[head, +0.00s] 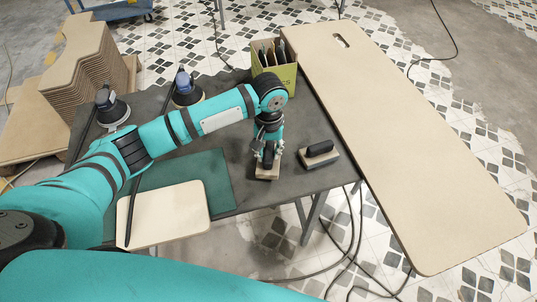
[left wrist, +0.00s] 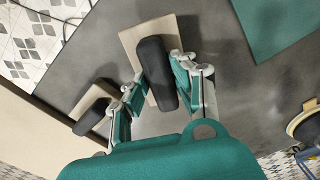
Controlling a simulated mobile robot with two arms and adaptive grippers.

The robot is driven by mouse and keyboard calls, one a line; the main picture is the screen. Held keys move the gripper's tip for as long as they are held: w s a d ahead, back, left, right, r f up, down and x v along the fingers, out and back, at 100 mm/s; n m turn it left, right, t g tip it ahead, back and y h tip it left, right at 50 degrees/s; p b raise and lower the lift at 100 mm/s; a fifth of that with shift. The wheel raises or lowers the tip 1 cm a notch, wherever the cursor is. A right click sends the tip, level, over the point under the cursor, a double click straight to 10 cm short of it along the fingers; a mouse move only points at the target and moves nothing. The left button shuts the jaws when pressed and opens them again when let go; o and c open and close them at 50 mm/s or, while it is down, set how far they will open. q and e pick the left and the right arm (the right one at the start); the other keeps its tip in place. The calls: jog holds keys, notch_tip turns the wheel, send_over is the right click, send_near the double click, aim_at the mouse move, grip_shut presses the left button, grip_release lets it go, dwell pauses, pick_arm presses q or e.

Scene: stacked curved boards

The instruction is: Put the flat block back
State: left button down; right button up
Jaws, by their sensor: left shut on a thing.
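A flat block, a beige plate (left wrist: 131,38) with a black grip (left wrist: 155,72), is between the fingers of my left gripper (left wrist: 158,76). In the head view, my left gripper (head: 268,154) points down over the dark table, shut on the block's black grip. The beige plate (head: 267,174) shows below the fingers, at or just above the table top; I cannot tell if it touches. A second, similar block (head: 319,159) with a black grip lies just to the right, apart from the held one. It also shows in the left wrist view (left wrist: 92,104). My right gripper is not in view.
The dark table (head: 228,149) carries a green mat (head: 222,180), a pale board (head: 165,212), two sanders (head: 113,108) (head: 186,88) and a box of tools (head: 285,76). A long beige board (head: 400,130) stands close on the right. Stacked curved boards (head: 85,65) are at left.

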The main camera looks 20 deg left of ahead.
aim_at(269, 152)
pick_arm(q)
notch_tip(269, 152, down, 2)
jog(key=shift+s+f, duration=0.1)
jog(key=shift+f, duration=0.25)
jog(key=c, duration=1.1)
grip_release()
jog(key=shift+f, duration=0.1)
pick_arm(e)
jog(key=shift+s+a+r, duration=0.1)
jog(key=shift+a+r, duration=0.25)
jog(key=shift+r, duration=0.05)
pick_arm(q)
notch_tip(269, 152, up, 12)
jog(key=shift+r+b, duration=0.15)
jog(key=shift+b, duration=0.4)
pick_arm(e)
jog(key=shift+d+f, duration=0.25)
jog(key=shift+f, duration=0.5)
